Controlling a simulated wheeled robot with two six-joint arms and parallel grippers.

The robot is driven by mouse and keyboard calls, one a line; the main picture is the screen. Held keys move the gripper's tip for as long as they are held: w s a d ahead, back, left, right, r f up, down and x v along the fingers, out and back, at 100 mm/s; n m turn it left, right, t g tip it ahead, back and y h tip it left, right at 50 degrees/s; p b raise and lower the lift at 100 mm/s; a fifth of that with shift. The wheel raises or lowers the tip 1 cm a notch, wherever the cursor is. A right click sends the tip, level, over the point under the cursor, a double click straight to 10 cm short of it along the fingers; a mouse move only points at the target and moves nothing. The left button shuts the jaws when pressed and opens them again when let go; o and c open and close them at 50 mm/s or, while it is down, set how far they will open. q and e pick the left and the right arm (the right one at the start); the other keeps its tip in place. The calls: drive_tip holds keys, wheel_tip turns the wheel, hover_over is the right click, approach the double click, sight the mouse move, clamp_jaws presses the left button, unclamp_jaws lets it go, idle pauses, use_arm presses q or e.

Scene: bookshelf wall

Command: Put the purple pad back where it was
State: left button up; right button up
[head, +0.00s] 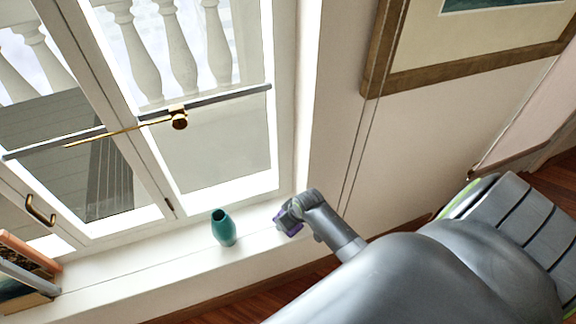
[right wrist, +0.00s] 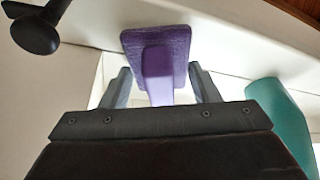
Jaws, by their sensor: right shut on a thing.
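The purple pad (head: 289,222) is at the right part of the white window sill (head: 130,273), to the right of a teal vase. In the right wrist view the pad (right wrist: 171,42) has a flat rectangular block and a purple grip part that runs back between the fingers. My right gripper (head: 283,214) is shut on that grip part, and its two fingers (right wrist: 157,90) flank it. I cannot tell whether the pad touches the sill. My left gripper is not in view.
The teal vase (head: 223,228) stands upright on the sill close beside the pad. Several books (head: 25,268) are at the sill's left end. A framed picture (head: 379,50) hangs on the right wall. The sill between vase and books is clear.

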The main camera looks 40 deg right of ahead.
drive_tip(key=shift+w+f, duration=0.15)
drive_tip(key=shift+f, duration=0.3)
drive_tip(key=shift+f, duration=0.1)
drive_tip(key=o, duration=1)
drive_tip(key=shift+c, duration=0.2)
drive_tip(key=shift+r, duration=0.5)
drive_tip(key=p+v, duration=0.1)
drive_tip(key=v, duration=1)
drive_tip(key=shift+p, duration=0.4)
